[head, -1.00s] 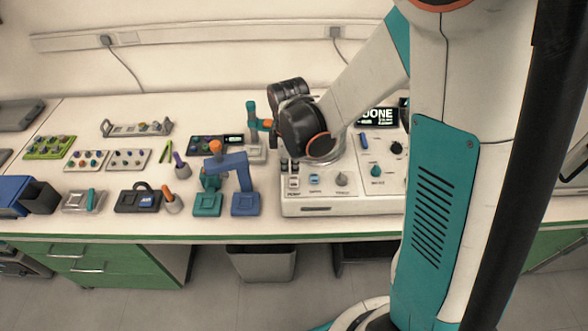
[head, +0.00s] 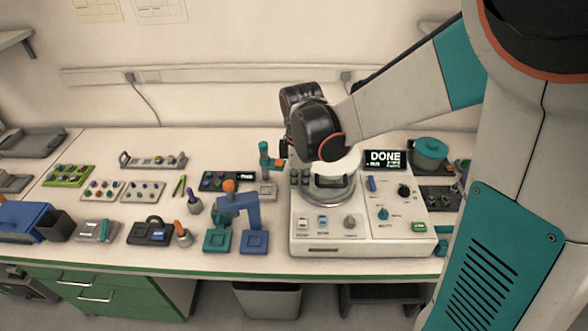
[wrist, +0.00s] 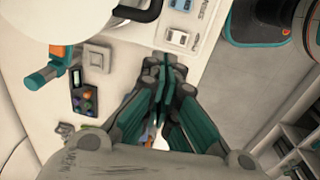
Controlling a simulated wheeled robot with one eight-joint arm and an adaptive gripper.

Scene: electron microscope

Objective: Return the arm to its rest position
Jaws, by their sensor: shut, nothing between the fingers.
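My arm reaches in from the upper right in the head view, with its dark wrist joints (head: 318,130) in front of the white microscope console (head: 345,238). The console screen (head: 384,160) reads DONE. My gripper is not clearly visible in the head view; the wrist joints hide that area. In the wrist view my gripper (wrist: 164,62) has its teal and grey fingers together at the tips, with nothing seen between them. The tips appear over the pale bench or console surface, beside a small switch (wrist: 178,38); I cannot tell the height.
Blue (head: 252,225) and teal (head: 220,222) stands are left of the console. Knob trays (head: 144,191), a pen holder (head: 193,206) and a black device (head: 150,232) are farther left. A teal pot (head: 429,153) stands behind right. A bin (head: 268,300) is under the bench.

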